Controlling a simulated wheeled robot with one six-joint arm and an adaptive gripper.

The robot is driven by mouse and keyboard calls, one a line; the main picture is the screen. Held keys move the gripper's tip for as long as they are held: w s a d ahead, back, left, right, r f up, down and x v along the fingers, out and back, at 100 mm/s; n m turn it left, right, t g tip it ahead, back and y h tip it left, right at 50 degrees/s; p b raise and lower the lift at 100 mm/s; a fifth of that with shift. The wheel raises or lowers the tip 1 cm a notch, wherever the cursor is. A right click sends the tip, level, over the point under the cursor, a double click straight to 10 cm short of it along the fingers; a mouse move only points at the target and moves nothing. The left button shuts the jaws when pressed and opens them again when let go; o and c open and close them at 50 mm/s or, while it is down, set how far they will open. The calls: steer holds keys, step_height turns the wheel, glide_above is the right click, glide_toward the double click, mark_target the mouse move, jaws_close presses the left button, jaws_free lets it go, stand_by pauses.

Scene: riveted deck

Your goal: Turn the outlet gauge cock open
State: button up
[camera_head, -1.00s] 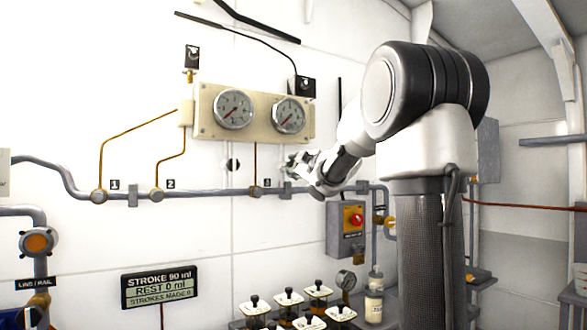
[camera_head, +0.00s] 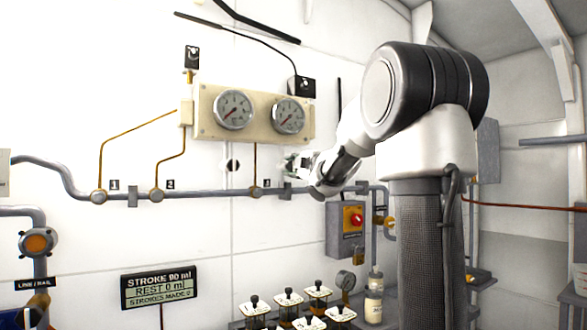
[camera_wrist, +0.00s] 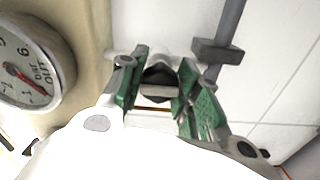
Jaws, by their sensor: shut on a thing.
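The outlet gauge (camera_head: 288,116) is the right-hand dial on the cream panel; its dial, marked OUT, fills the left of the wrist view (camera_wrist: 28,68). My gripper (camera_head: 294,163) is at the wall below this gauge, just above the grey pipe. In the wrist view its green-padded fingers (camera_wrist: 163,72) are shut on a dark piece between them, the cock handle (camera_wrist: 158,78). The cock's body is mostly hidden by the fingers, and I cannot tell the handle's angle.
A grey pipe (camera_head: 215,194) runs along the wall, with a clamp (camera_wrist: 218,51) close right of my fingers in the wrist view. The left gauge (camera_head: 233,109) shares the panel (camera_head: 260,104). A box with a red knob (camera_head: 346,228) hangs lower right. Several small square-topped items stand below.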

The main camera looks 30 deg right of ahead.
steer(key=shift+f, duration=0.1)
steer(key=o, duration=1)
steer(key=shift+o, duration=0.2)
steer(key=s, duration=1.2)
steer(key=shift+d, duration=0.15)
